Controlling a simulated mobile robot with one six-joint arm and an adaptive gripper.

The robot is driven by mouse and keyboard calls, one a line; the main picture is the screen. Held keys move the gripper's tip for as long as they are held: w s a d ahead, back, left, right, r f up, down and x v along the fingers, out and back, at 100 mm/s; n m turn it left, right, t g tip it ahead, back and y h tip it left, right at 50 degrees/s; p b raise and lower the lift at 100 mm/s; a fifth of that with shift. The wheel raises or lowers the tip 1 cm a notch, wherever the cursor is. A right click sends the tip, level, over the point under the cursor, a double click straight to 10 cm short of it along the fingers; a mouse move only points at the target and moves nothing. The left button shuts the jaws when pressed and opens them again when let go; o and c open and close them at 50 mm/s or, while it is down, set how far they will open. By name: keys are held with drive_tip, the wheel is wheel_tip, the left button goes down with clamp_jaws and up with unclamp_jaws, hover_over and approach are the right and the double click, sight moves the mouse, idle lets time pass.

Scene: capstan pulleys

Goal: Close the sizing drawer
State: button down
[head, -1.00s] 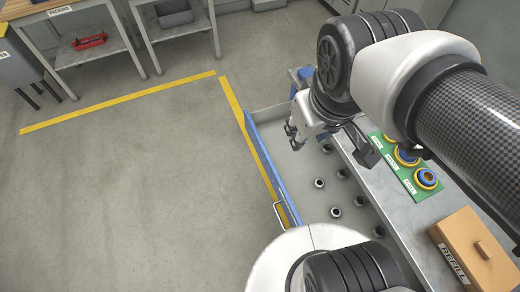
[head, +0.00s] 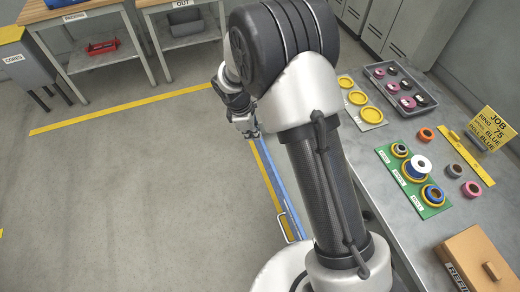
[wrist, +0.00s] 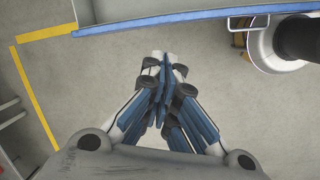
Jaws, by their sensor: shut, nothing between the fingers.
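The sizing drawer is pulled out from the bench. Its blue front (head: 272,172) and wire handle (head: 284,226) show in the head view, while my arm hides most of its inside. In the wrist view, the blue front (wrist: 170,22) runs across the top with the handle (wrist: 247,21) at the right. My gripper (head: 246,132) is at the far end of the drawer front in the head view. In the wrist view, my gripper (wrist: 165,58) is shut and empty, with its fingertips over bare floor on the outer side of the front. I see no contact.
The bench (head: 405,235) carries a green board (head: 432,208) with rings, yellow discs (head: 358,98), a grey tray (head: 401,85) and a cardboard box (head: 478,262). Open floor (head: 150,190) lies left of the drawer. Two tables stand at the back.

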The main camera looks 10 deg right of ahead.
drive_tip(key=a+f+n, duration=0.3)
drive_tip(key=f+n, duration=0.1)
drive_tip(key=f, duration=1.1)
drive_tip(key=w+d+f+b, duration=0.1)
drive_tip(key=d+f+b, duration=0.3)
drive_tip(key=f, duration=0.5)
drive_tip(key=shift+d+g+h, duration=0.3)
drive_tip(key=shift+d, duration=0.85)
